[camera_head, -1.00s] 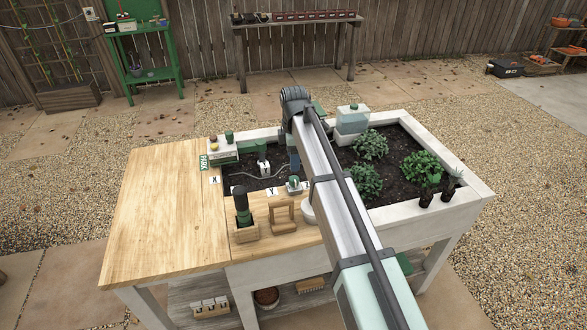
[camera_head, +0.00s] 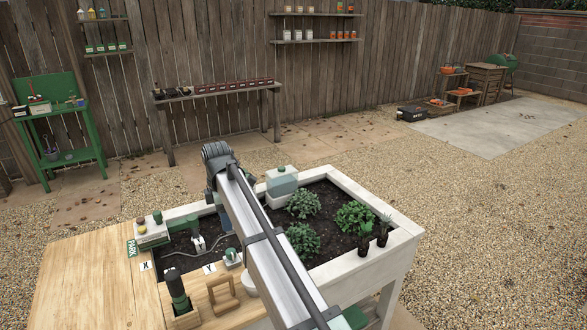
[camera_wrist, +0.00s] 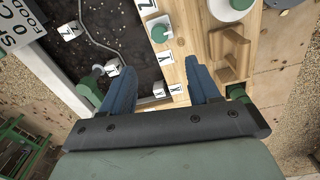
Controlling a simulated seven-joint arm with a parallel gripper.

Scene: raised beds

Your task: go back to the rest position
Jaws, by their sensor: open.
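My gripper (camera_wrist: 160,86) shows in the wrist view with two blue fingers spread apart and nothing between them. It points down over the wooden edge (camera_wrist: 178,72) between the planter soil (camera_wrist: 95,22) and the tan wooden stand (camera_wrist: 230,52). White letter cards, including a Y card (camera_wrist: 167,58), lie just beyond and between the fingers in the picture. In the head view my arm reaches across the raised planter (camera_head: 400,237), and its own links hide most of the gripper.
A clear wooden worktop (camera_head: 85,285) lies at the left. A green-handled tool in a wooden block (camera_head: 185,318), a water tank (camera_head: 282,182), leafy plants (camera_head: 303,240) and dark pots (camera_head: 382,236) stand around the arm. A potting bench (camera_head: 210,91) stands by the fence.

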